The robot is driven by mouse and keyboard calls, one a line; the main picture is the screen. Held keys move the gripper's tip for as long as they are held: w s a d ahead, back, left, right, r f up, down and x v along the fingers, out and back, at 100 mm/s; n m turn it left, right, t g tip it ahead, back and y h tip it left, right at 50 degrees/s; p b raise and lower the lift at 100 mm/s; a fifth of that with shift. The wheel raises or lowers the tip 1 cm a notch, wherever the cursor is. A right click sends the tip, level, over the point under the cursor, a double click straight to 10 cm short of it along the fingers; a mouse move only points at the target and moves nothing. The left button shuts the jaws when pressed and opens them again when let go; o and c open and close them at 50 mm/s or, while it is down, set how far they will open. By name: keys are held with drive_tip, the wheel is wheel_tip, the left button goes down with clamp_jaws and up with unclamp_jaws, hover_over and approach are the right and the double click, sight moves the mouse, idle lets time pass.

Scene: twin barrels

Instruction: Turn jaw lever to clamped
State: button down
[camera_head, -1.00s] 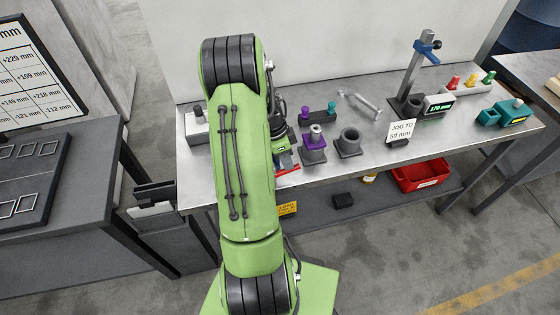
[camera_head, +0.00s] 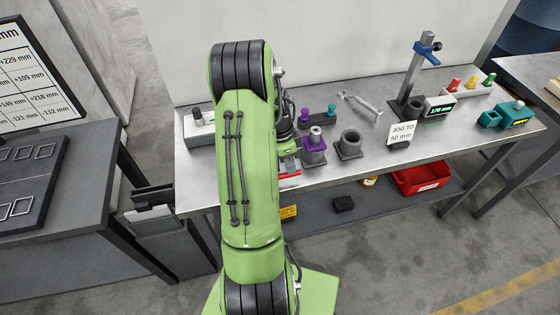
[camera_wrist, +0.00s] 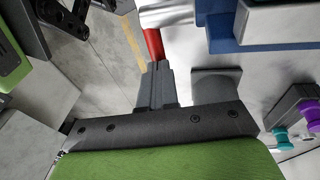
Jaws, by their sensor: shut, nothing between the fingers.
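The red lever (camera_wrist: 153,44) shows in the wrist view as a short red bar beside a shiny metal cylinder (camera_wrist: 168,14). It also shows in the head view as a small red strip (camera_head: 289,175) at the bench's front edge, right of my arm. My gripper (camera_wrist: 155,78) is shut and empty, its fingertips close by the lower end of the red bar. I cannot tell whether they touch it. A blue block with a grey top (camera_wrist: 262,30) lies to the right of the bar. In the head view my arm hides the gripper and most of the lever's fixture.
The steel bench (camera_head: 335,175) holds a purple-collared holder (camera_head: 314,158), a grey socket (camera_head: 349,151), a "JOG TO 50 mm" sign (camera_head: 401,133) and a stand with a blue clamp (camera_head: 425,50). A grey box (camera_head: 200,130) stands left of my arm. A red bin (camera_head: 420,178) sits below.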

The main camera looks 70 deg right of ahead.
drive_tip(key=s+d+p+v, duration=0.1)
drive_tip(key=p+v, duration=0.2)
drive_tip(key=v, duration=1.1)
drive_tip(key=shift+s+p, duration=0.3)
drive_tip(key=shift+s, duration=0.1)
drive_tip(key=shift+w+r, duration=0.1)
drive_tip(key=shift+r, duration=0.05)
drive_tip(key=w+a+r+n+t+h, duration=0.1)
drive_tip(key=w+a+r+n+t, duration=0.1)
drive_tip(key=w+a+r+n, duration=0.4)
drive_tip(key=w+a+r+n+t+h, duration=0.1)
drive_tip(key=w+a+r+n, duration=0.2)
drive_tip(key=w+a+n, duration=0.45)
drive_tip(key=s+a+r+n+t, duration=0.1)
drive_tip(key=a+n+t, duration=0.1)
drive_tip(key=a+n, duration=0.6)
drive_tip(key=s+a+r+n+t+y, duration=0.1)
drive_tip(key=a+n, duration=0.7)
drive_tip(key=a, duration=0.9)
drive_tip(key=shift+s+r+t, duration=0.35)
drive_tip(key=shift+r+t, duration=0.25)
drive_tip(key=shift+t, duration=0.6)
